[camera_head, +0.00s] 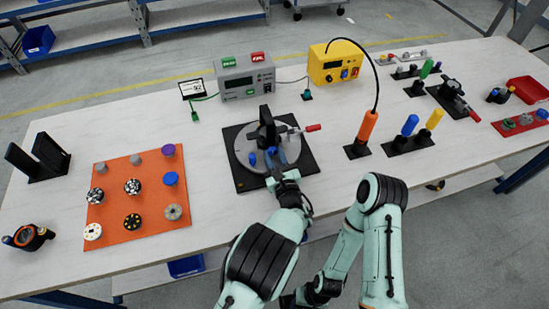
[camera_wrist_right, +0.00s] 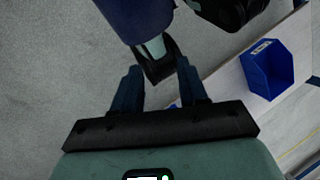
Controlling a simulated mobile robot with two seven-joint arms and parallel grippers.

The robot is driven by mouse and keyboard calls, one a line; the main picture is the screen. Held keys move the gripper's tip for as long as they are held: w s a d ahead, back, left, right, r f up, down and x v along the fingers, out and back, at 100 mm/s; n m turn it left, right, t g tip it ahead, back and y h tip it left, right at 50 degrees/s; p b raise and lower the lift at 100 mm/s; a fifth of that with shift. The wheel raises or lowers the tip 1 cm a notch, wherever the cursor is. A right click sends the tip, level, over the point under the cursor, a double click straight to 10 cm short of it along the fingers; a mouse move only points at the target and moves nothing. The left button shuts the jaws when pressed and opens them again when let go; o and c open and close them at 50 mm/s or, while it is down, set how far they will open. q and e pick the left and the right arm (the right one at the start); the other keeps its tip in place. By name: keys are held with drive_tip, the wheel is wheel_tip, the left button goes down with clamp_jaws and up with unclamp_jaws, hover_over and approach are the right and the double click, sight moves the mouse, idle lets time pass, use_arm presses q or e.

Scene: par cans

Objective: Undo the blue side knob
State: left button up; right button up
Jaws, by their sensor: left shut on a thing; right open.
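A dark fixture (camera_head: 266,130) stands on a round grey plate on a black square base (camera_head: 245,181) in the middle of the table. A blue knob (camera_head: 252,159) shows at its left front. Another blue knob (camera_head: 271,151) sits at its near side. My left gripper (camera_head: 275,158) reaches over the plate from the front and is shut on this near-side knob; the fingers partly hide it. My right gripper (camera_wrist_right: 160,85) is open and empty in the right wrist view, low over the floor; in the head view its fingers cannot be made out.
A red-tipped handle (camera_head: 313,128) sticks out right of the fixture. An orange mat (camera_head: 110,220) with several knobs lies left. A grey box (camera_head: 245,78) and a yellow box (camera_head: 335,63) stand behind. An orange post (camera_head: 366,127) stands right. A blue bin (camera_wrist_right: 268,70) is below.

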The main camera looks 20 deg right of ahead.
use_arm(q)
drive_tip(key=shift+f+n+b, duration=0.25)
drive_tip(key=shift+n+b, duration=0.65)
drive_tip(key=shift+b, duration=0.2)
drive_tip(key=shift+r+n+b, duration=0.2)
drive_tip(key=shift+n+b, duration=0.25)
drive_tip(key=shift+n, duration=0.05)
drive_tip(key=o, duration=1.1)
drive_tip(key=shift+c, duration=0.2)
drive_tip(key=shift+s, duration=0.2)
drive_tip(key=s, duration=1.3)
drive_tip(key=shift+d, duration=0.2)
